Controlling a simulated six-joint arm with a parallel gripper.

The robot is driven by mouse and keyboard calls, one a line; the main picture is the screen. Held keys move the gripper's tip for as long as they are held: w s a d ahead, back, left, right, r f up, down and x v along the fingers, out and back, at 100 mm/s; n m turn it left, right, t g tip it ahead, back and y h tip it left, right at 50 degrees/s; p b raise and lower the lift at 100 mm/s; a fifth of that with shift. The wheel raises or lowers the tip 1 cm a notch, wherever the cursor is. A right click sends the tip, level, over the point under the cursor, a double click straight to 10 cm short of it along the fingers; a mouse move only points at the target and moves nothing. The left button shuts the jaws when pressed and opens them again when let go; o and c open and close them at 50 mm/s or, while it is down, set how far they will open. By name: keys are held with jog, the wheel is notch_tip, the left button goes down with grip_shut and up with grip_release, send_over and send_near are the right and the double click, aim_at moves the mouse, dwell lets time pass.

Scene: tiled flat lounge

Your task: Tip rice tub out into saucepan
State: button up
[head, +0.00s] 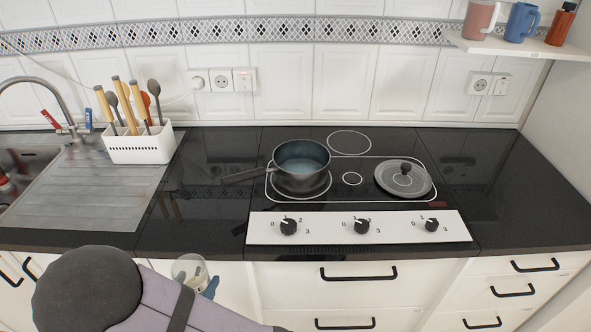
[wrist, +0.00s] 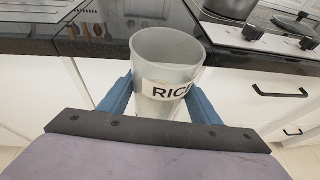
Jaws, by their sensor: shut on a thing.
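The rice tub (wrist: 168,60) is a clear, greyish cup with a white "RICE" label. It stands about upright between the blue fingers of my gripper (wrist: 160,98), which is shut on it. In the head view the tub (head: 189,268) is in front of the counter's front edge, lower left of the hob, partly hidden by my arm; a blue fingertip (head: 211,287) shows beside it. Pale contents show inside the tub in the head view. The saucepan (head: 301,166), dark with a bluish inside, sits on the left hob ring, its handle pointing left. It also shows in the wrist view (wrist: 230,8).
A glass lid (head: 403,180) lies on the right of the hob. Control knobs (head: 361,226) line the hob's front. A white utensil holder (head: 140,146) stands by the sink (head: 85,185). The black counter (head: 205,190) left of the hob is mostly clear. A shelf with mugs (head: 520,48) is at upper right.

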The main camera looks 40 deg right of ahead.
jog(key=shift+m+g+h, duration=0.3)
jog(key=shift+m+g, duration=0.1)
jog(key=w+r, duration=0.1)
jog(key=r, duration=0.1)
jog(key=w+r+p, duration=0.1)
jog(key=r, duration=0.2)
jog(key=w+r, duration=0.1)
jog(key=r, duration=0.1)
jog(key=shift+w+d+r+p, duration=0.2)
jog(key=shift+w+d+p, duration=0.1)
jog(key=shift+p, duration=0.05)
jog(key=w+d+r+m+g+h+b, duration=0.1)
jog(key=w+d+r+b, duration=0.1)
jog(key=w+d+r, duration=0.4)
jog(key=w+d+r+m+g+b, duration=0.1)
jog(key=w+d+r+b, duration=0.1)
jog(key=d+r, duration=0.65)
jog(key=w+d+f+n+t+b, duration=0.1)
jog(key=d+b, duration=0.3)
jog(key=d, duration=0.3)
jog(key=w+d+f+n+t+y+b, duration=0.1)
jog(key=d+b, duration=0.3)
jog(key=d, duration=0.4)
jog(key=shift+w+n+t+y, duration=0.2)
jog(key=shift+n+t+y, duration=0.1)
jog(key=shift+n+t, duration=0.25)
jog(key=shift+d+m, duration=0.15)
jog(key=shift+m, duration=0.1)
